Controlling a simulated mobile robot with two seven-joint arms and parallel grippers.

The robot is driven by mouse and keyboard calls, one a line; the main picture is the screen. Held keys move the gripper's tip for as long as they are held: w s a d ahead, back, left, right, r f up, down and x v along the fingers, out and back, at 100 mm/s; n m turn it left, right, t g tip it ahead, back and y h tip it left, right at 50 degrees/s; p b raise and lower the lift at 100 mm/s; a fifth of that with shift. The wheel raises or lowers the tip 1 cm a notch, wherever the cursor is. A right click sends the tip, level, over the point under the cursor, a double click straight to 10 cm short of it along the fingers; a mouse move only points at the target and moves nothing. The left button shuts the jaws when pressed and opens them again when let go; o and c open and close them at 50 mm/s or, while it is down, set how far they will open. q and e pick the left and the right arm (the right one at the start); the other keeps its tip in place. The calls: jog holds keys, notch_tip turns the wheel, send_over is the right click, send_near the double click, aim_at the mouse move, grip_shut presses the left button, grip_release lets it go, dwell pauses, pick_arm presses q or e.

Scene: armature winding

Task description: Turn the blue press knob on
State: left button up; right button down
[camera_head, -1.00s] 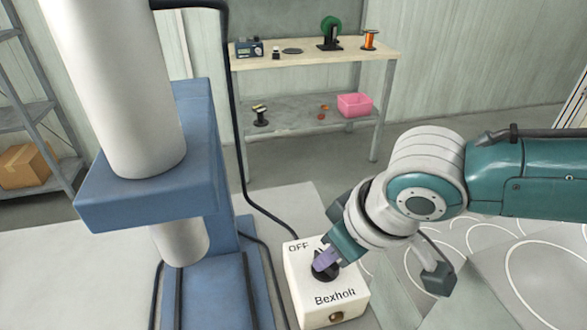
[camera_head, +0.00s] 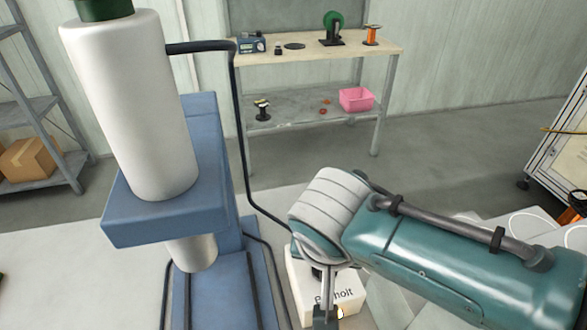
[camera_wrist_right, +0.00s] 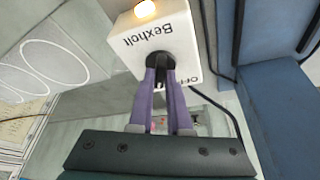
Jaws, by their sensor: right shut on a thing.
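The blue press (camera_head: 160,220), with its white cylinder (camera_head: 130,110), stands left of centre in the head view. Its white switch box (camera_head: 300,300), marked Bexholt, sits right of its foot, partly hidden by my right arm. In the right wrist view the box (camera_wrist_right: 122,45) shows a black knob (camera_wrist_right: 178,62) and a lamp (camera_wrist_right: 145,9) glowing orange. My right gripper (camera_wrist_right: 163,74) has its two purple fingers closed on the knob. The OFF mark is partly covered by the knob and fingers. My left gripper is not in view.
A black cable (camera_head: 240,120) runs from the press down to the box. A workbench (camera_head: 330,52) with spools and a pink bin (camera_head: 356,99) stands at the back. A grey shelf (camera_head: 35,110) with a carton (camera_head: 25,160) is at the left.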

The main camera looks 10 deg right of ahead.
jog(key=shift+m+h, duration=0.3)
jog(key=shift+m, duration=0.5)
jog(key=c, duration=0.9)
grip_release()
jog(key=shift+o, duration=0.2)
jog(key=p+v, duration=0.4)
jog(key=v, duration=0.5)
jog(key=shift+r, duration=0.4)
jog(key=shift+a, duration=0.15)
